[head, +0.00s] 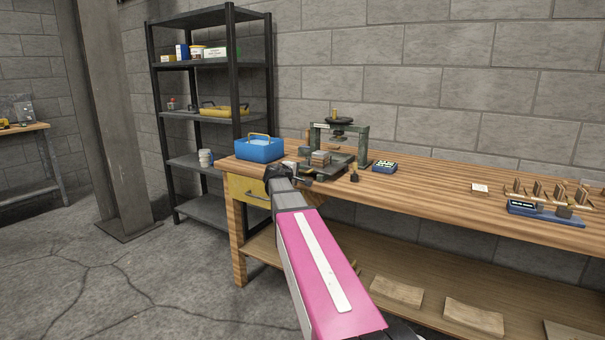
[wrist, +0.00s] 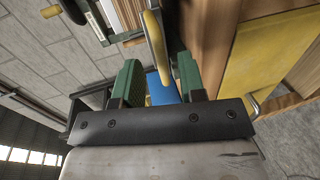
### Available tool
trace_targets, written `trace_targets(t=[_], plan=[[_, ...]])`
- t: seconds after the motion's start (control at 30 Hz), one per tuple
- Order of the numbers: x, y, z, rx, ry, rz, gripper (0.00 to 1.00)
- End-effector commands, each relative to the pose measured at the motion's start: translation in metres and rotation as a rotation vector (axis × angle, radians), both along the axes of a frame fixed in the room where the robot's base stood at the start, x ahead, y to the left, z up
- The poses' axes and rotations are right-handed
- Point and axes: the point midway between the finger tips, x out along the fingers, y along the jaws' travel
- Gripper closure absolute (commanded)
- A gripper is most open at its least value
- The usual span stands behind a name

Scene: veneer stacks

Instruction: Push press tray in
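The press (head: 362,145) stands on the wooden bench, a dark green frame with a round top wheel. Its dark tray (head: 337,167) sticks out toward the front, with a small stack of veneer pieces (head: 320,158) on it. My gripper (head: 278,172) is at the bench's front left edge, left of the tray; its fingers are hard to make out there. In the wrist view my gripper (wrist: 157,85) has its two green fingers apart, with no object clearly held. Part of a dark frame shows at the upper left there; whether it is the press is unclear.
A blue caddy (head: 258,151) with a yellow handle (wrist: 156,45) stands just behind my gripper. A yellow drawer (head: 246,190) is below the bench top. A small blue-green device (head: 384,167) sits right of the press. The bench middle is mostly clear.

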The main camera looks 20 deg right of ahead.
Motion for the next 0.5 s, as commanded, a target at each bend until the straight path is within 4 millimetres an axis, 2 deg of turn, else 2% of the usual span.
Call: trace_targets(t=[0.03,0.2,0.5], plan=[[0.007,-0.007,-0.002,0.001,0.001,-0.002,0.63],[0.019,-0.022,-0.007,0.001,0.001,-0.001,0.63],[0.023,-0.029,-0.009,0.001,0.001,0.0,0.63]])
